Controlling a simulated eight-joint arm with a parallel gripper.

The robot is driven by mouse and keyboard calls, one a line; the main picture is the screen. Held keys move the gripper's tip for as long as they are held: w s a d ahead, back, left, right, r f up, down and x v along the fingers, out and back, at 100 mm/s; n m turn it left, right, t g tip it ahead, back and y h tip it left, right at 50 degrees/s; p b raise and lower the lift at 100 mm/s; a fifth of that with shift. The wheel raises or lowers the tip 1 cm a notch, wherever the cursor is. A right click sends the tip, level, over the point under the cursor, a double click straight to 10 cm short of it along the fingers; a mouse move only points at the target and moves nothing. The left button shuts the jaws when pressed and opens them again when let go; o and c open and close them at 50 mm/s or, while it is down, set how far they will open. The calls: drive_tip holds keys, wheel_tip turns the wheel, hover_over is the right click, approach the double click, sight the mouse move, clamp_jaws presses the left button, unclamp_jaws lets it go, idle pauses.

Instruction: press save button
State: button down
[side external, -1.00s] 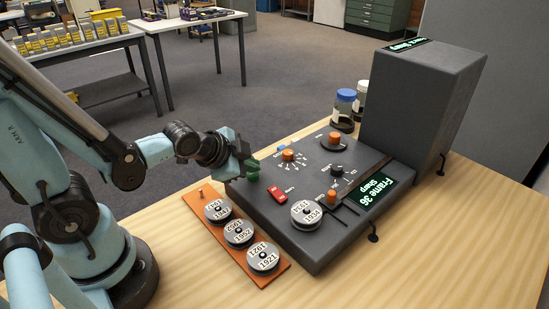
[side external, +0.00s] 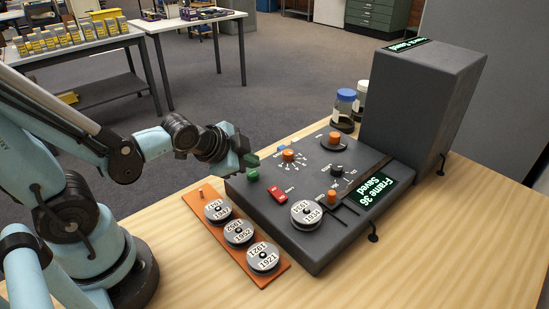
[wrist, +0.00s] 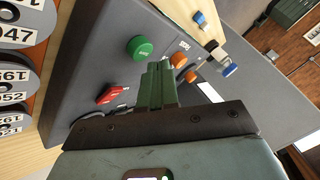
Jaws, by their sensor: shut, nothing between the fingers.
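A round green button (side external: 252,175) sits at the near left corner of the dark control panel (side external: 312,232). It also shows in the wrist view (wrist: 140,47), raised and uncovered, with lettering too small to read. My gripper (side external: 250,160) is shut and empty, just above and behind the green button. In the wrist view its green fingers (wrist: 160,68) are together beside the button, with a small gap in the picture. The panel's display (side external: 370,189) reads "Frame 36 Saved".
An orange rack (side external: 275,278) with several labelled reels lies in front. A tall grey box (side external: 418,100) and jars (side external: 343,108) stand behind. The wooden table is clear at right.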

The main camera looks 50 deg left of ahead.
sight(250, 175)
drive_tip(key=shift+r, duration=0.2)
drive_tip(key=shift+r, duration=2.4)
drive_tip(key=s+n, duration=0.1)
drive_tip(key=n, duration=0.1)
drive_tip(key=s+d+n+g, duration=0.1)
drive_tip(key=n, duration=0.2)
drive_tip(key=s+d+r+n+g+h, duration=0.1)
drive_tip(key=s+n, duration=0.1)
drive_tip(key=shift+n, duration=0.3)
idle(0.4)
